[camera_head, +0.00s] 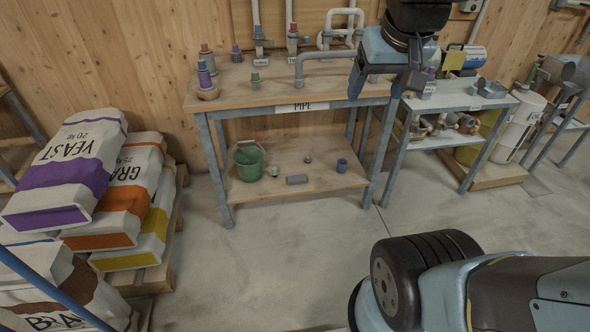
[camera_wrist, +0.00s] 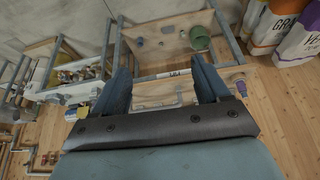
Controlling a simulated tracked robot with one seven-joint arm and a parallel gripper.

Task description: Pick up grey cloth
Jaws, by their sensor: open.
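I cannot pick out a grey cloth for certain.
The pipe table (camera_head: 245,101) carries pipes and small fittings. Its lower shelf (camera_head: 325,178) holds the green bucket (camera_head: 249,161) and blue cup (camera_head: 342,165). Feed sacks (camera_head: 118,205) are stacked at left. A second shelf unit (camera_head: 455,101) stands right. Open concrete floor (camera_head: 265,265) lies in front.

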